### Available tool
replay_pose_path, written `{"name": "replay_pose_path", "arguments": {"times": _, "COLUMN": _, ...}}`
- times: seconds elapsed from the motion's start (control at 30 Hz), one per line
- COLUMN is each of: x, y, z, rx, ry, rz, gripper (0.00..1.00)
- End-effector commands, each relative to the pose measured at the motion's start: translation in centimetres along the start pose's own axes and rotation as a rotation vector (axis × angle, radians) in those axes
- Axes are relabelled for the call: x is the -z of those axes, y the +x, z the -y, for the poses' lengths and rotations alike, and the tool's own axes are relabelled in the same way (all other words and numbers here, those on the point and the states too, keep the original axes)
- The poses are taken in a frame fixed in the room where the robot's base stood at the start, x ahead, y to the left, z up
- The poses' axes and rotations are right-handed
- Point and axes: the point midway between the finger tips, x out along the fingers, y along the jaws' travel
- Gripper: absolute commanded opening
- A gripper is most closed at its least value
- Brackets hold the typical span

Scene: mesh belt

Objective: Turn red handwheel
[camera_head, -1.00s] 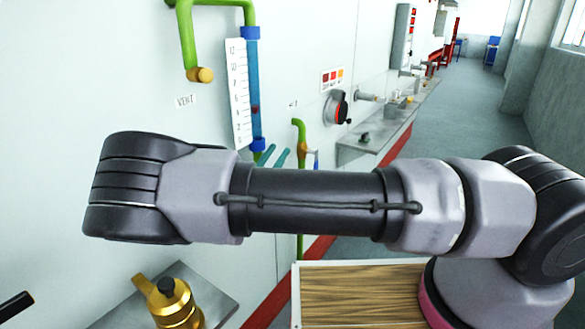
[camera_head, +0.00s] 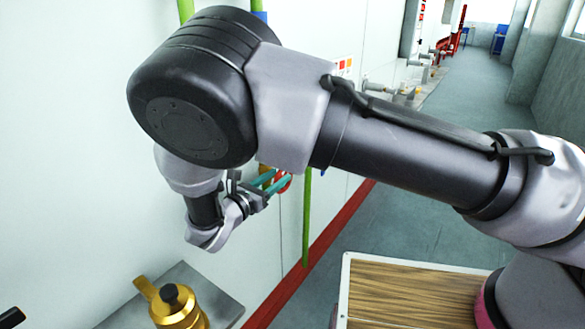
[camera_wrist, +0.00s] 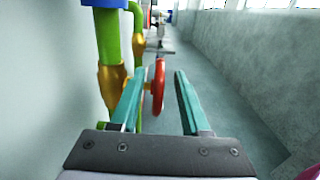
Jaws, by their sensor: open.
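The red handwheel (camera_wrist: 158,86) shows nearly edge-on in the wrist view, attached to a brass valve body (camera_wrist: 112,88) on a green pipe. In the picture it stands between the two teal fingers of my gripper (camera_wrist: 160,76), closer to the left finger. The fingers are apart, and I cannot tell whether the left one touches the wheel. In the head view, a small part of the red wheel (camera_head: 285,183) shows behind the teal fingertips of my gripper (camera_head: 271,182). My arm and fingers hide the rest of it there.
A brass fitting (camera_head: 178,308) sits on a grey shelf (camera_head: 213,288) at the lower left. A wood-topped surface (camera_head: 410,291) lies at the lower right. The white panel wall (camera_head: 70,150) stands close on the left. The aisle floor to the right is clear.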

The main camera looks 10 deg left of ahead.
Motion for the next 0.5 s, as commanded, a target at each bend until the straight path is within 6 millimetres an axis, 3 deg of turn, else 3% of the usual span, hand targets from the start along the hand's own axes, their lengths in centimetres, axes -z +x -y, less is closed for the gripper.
{"name": "replay_pose_path", "arguments": {"times": 0.23, "x": 0.0, "y": 4.5, "z": 0.1, "rx": 0.003, "ry": -0.001, "rz": 0.001, "gripper": 0.46}}
{"name": "replay_pose_path", "arguments": {"times": 0.5, "x": 0.0, "y": 6.4, "z": 0.1, "rx": 0.001, "ry": 0.0, "rz": 0.001, "gripper": 0.46}}
